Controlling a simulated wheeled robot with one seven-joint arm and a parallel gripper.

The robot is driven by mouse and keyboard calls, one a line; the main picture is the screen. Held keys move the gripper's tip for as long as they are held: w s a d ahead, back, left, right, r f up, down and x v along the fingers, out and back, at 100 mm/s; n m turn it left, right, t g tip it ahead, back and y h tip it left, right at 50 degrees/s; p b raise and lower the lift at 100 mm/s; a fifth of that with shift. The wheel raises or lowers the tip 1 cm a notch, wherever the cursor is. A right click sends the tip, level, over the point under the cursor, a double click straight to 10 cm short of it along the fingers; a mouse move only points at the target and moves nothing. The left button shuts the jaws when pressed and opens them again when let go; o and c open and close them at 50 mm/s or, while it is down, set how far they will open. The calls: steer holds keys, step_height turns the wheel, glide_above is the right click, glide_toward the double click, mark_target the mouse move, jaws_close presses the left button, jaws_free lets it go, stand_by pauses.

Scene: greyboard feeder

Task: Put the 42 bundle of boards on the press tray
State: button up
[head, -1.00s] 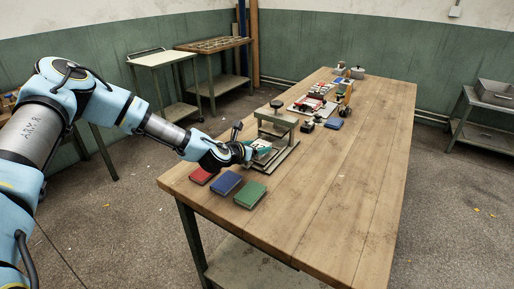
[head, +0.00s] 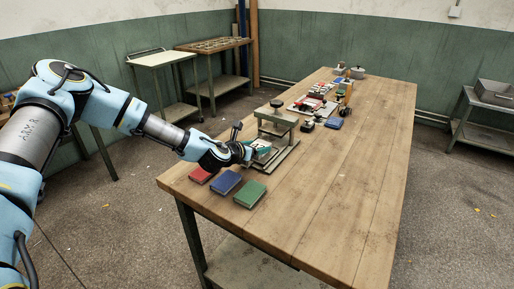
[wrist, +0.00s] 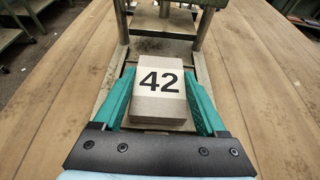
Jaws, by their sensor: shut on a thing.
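The 42 bundle of boards (wrist: 160,108) is a grey block with a white label reading 42. In the wrist view it lies flat between the teal fingers of my gripper (wrist: 157,78), which is shut on it. The press tray (wrist: 208,70) is the metal plate under and around the bundle, in front of the press posts. In the head view my gripper (head: 252,150) is at the near side of the press (head: 277,124), over the tray (head: 284,160). Whether the bundle's underside touches the tray is hidden.
Red (head: 201,175), blue (head: 225,183) and green (head: 250,194) books lie at the near end of the wooden table (head: 335,190). Farther back are a white board with red items (head: 312,105), a blue block (head: 334,123) and a pot (head: 357,72). The table's right side is clear.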

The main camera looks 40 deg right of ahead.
stand_by(0.3)
steer(key=o, duration=1.3)
steer(key=b+v, duration=0.3)
steer(key=v, duration=0.7)
steer(key=shift+s+a+r, duration=0.15)
steer(key=shift+a, duration=0.2)
